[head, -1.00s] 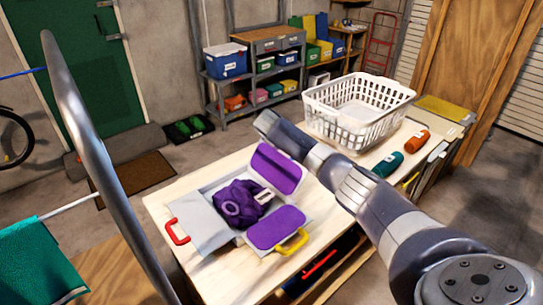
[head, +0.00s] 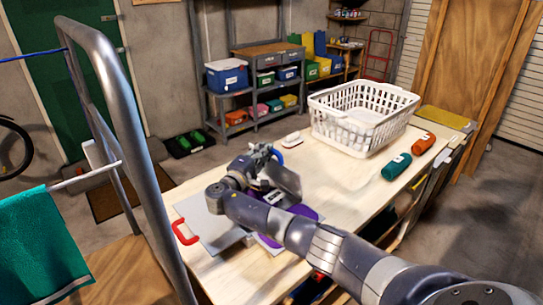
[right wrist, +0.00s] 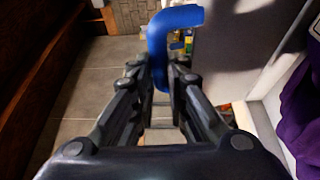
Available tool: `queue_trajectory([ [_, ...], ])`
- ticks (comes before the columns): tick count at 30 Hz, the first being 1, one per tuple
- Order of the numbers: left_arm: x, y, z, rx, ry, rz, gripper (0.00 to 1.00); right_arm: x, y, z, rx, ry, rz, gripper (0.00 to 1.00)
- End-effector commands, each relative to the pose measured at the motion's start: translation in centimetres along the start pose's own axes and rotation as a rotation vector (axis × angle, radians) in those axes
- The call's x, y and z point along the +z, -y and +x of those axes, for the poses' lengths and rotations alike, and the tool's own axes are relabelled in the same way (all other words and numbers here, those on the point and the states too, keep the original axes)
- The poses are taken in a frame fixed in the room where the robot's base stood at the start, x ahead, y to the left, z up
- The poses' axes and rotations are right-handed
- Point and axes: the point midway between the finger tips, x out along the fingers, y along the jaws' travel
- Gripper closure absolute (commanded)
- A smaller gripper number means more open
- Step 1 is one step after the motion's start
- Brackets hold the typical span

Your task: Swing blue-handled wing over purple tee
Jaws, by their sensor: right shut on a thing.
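The folding board (head: 200,224) lies on the wooden table, its red handle (head: 184,232) at the left. My right gripper (head: 268,152) is shut on the blue handle (head: 279,155) at the far side of the board. The blue-handled wing (head: 287,180) stands raised and tilted, its grey face showing. In the right wrist view the blue handle (right wrist: 172,40) sits between the fingers, and the wing's grey face (right wrist: 225,60) is beside it. Purple cloth (right wrist: 303,115) shows at the right edge there. In the head view my right arm hides most of the purple tee and the yellow handle.
A white laundry basket (head: 350,140) stands at the table's back right. A teal roll (head: 397,166) and an orange roll (head: 423,143) lie right of it. A small white object (head: 291,138) lies behind the wing. A metal rail (head: 125,120) with teal cloth (head: 45,245) stands at left.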

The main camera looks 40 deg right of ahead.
Motion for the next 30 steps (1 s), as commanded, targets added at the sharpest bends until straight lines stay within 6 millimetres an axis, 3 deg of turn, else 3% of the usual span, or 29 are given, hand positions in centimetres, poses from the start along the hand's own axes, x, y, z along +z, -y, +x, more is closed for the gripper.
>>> queue_trajectory([
  [1,0.2,0.2,1.0,-0.003,0.002,-0.001,0.65,-0.3,0.8,-0.5,0.024,-0.002,-0.012,1.00],
  [9,0.5,0.3,2.3,-0.004,0.004,-0.003,0.65,-0.9,1.2,-1.9,0.039,-0.002,-0.018,1.00],
  [27,0.5,-0.5,2.6,0.005,0.004,-0.001,0.65,-0.9,1.6,-2.3,0.033,0.000,-0.020,1.00],
  [28,0.5,-0.5,2.6,0.005,0.004,-0.001,0.65,-0.9,1.6,-2.3,0.032,0.000,-0.020,0.79],
  [30,0.5,-0.5,2.6,0.005,0.004,-0.001,0.65,-0.9,1.6,-2.3,0.033,0.000,-0.021,0.77],
])
